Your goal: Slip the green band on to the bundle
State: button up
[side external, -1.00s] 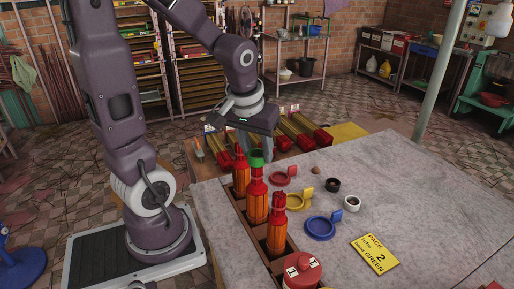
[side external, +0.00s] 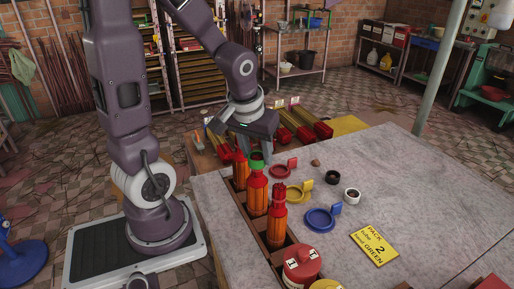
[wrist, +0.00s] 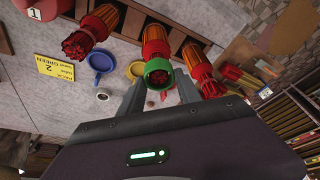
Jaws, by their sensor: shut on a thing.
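The green band (side external: 257,158) is at the top end of the middle red-and-orange bundle (side external: 257,193). In the wrist view the green band (wrist: 158,67) rings the bundle's red tips, but I cannot tell how far down it sits. My gripper (wrist: 160,95) is shut on the green band, its two fingers reaching towards the band's near side. In the side view my gripper (side external: 256,145) is right above and behind the band, partly hiding it. The bundle stands upright in the rack.
Other bundles stand close on both sides, one farther (side external: 240,168) and one nearer (side external: 277,220). A yellow card (side external: 375,247) reads PACK, tube 2, band GREEN.

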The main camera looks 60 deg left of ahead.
aim_at(257, 157)
dwell(0.3)
jog(key=o, duration=0.9)
jog(key=shift+r, duration=0.1)
jog(key=shift+r, duration=3.4)
jog(key=s+d+r+m+t+h, duration=0.2)
jog(key=s+d+r+m+t, duration=0.1)
jog(key=s+d+m, duration=0.4)
jog(key=s+d, duration=0.3)
jog(key=d, duration=0.2)
jog(key=shift+r+m, duration=0.3)
jog(key=shift+r, duration=0.1)
